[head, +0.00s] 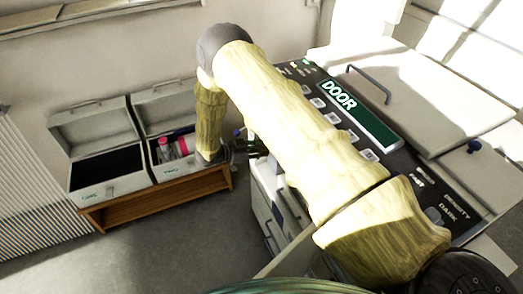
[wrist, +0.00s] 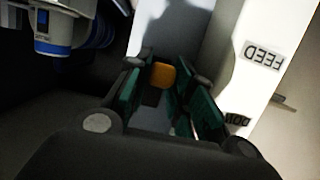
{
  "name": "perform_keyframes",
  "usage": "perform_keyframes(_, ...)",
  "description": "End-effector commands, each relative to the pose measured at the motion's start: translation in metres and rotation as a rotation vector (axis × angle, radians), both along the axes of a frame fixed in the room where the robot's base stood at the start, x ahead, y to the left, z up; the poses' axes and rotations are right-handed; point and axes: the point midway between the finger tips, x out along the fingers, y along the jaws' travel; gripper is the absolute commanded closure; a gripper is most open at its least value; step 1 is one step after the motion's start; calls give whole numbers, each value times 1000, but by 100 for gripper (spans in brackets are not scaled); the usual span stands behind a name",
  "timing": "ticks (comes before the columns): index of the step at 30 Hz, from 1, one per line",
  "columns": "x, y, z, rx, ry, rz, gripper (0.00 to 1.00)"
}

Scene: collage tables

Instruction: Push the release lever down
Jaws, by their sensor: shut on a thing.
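My gripper (head: 246,146) is at the left side of a copier-like machine, low beside its control panel. In the wrist view my gripper (wrist: 168,84) has its green-padded fingers on either side of an orange block with a dark lower part, which looks like the release lever (wrist: 160,75). The fingers are closed on it. In the head view the lever cannot be made out; my arm covers much of the machine.
The machine's display (head: 370,120) reads DOOR. Its lid (head: 435,85) has a handle. Two open boxes, one empty (head: 108,188) and one holding bottles (head: 150,155), stand on a wooden bench (head: 150,205) at the left. Floor in front is clear.

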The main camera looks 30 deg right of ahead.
Motion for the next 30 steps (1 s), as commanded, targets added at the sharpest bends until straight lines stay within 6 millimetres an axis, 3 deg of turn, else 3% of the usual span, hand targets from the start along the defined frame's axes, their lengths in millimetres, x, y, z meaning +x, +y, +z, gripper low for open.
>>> perform_keyframes(7,0,-1,-1,0,0,0,100)
perform_keyframes(8,0,-1,-1,0,0,0,73)
perform_keyframes(9,0,-1,-1,0,0,0,68)
perform_keyframes(22,1,6,1,1,0,1,68)
perform_keyframes(30,3,46,12,1,-1,2,68)
